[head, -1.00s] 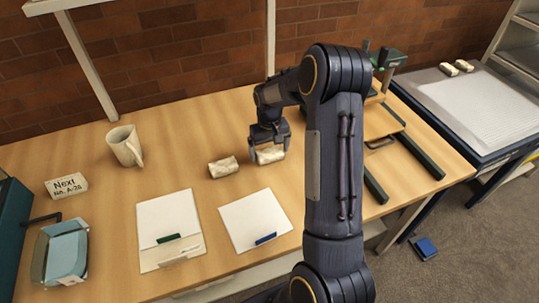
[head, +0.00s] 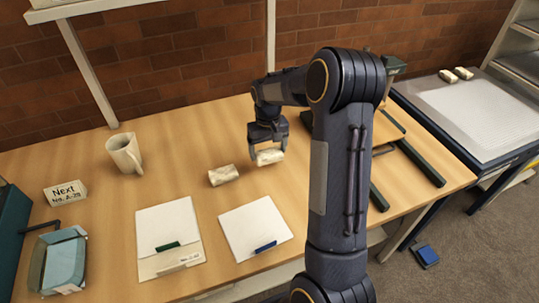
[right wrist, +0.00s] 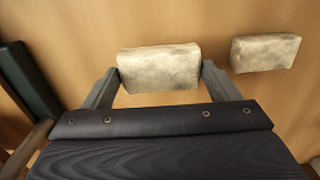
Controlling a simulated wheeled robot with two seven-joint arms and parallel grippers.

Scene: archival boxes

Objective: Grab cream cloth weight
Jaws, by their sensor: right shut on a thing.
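My right gripper (head: 268,152) is shut on a cream cloth weight (head: 270,158), a small mottled block, above the wooden table. In the right wrist view this weight (right wrist: 160,68) sits between the two fingertips, one at each end. A second, similar cream weight (head: 223,175) lies on the table to its left, apart from the gripper; it also shows in the right wrist view (right wrist: 265,52). My left gripper is not in view.
A mug (head: 124,153), a sign (head: 65,193) and a blue tray (head: 62,262) are at the left. Two white folders (head: 168,228) (head: 255,222) lie in front. Dark green equipment (head: 415,160) stands right, behind my arm. Two more pale blocks (head: 447,75) (head: 463,73) lie on the far-right surface.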

